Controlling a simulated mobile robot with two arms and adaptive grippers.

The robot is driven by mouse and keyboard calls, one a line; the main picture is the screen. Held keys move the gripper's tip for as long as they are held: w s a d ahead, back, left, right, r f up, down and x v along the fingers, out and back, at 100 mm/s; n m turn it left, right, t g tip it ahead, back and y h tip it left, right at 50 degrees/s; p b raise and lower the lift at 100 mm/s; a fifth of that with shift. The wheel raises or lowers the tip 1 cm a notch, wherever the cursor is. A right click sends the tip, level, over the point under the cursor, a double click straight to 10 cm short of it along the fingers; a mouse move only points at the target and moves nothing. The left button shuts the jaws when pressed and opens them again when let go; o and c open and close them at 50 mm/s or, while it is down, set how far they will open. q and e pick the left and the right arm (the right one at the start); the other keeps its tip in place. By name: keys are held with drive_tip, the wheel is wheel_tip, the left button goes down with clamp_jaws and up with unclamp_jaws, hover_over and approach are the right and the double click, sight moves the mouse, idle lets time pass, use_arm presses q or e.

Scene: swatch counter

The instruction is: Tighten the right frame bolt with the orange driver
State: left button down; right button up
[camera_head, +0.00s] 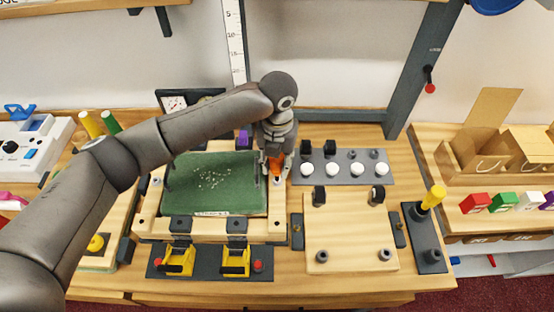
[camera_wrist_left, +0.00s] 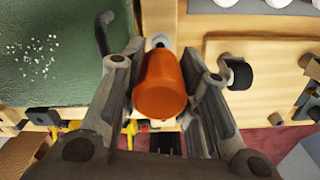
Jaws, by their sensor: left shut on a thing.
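My left gripper (camera_head: 276,168) is shut on the orange driver (camera_head: 275,173), over the right side of the wooden frame around the green panel (camera_head: 215,184). In the left wrist view the driver's thick orange handle (camera_wrist_left: 160,86) sits between the two fingers. A grey metal piece (camera_wrist_left: 159,41), which looks like the right frame bolt or the driver's shaft, shows just past the handle; I cannot tell which. Whether the driver's tip touches the bolt is hidden. A left frame bolt (camera_head: 157,181) shows on the wooden frame. My right gripper is not in view.
Two yellow clamps (camera_head: 179,262) stand at the frame's front. To the right are a pale wooden board (camera_head: 345,240), a grey strip with white knobs (camera_head: 343,168), and a yellow-handled driver (camera_head: 433,197) on a dark holder. My left arm covers part of the counter's left side.

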use_arm(q)
drive_tip(key=shift+f, duration=0.25)
drive_tip(key=shift+p, duration=0.5)
idle(0.6)
drive_tip(key=m, duration=0.6)
drive_tip(key=shift+m, duration=0.4)
drive_tip(key=c, duration=1.3)
unclamp_jaws()
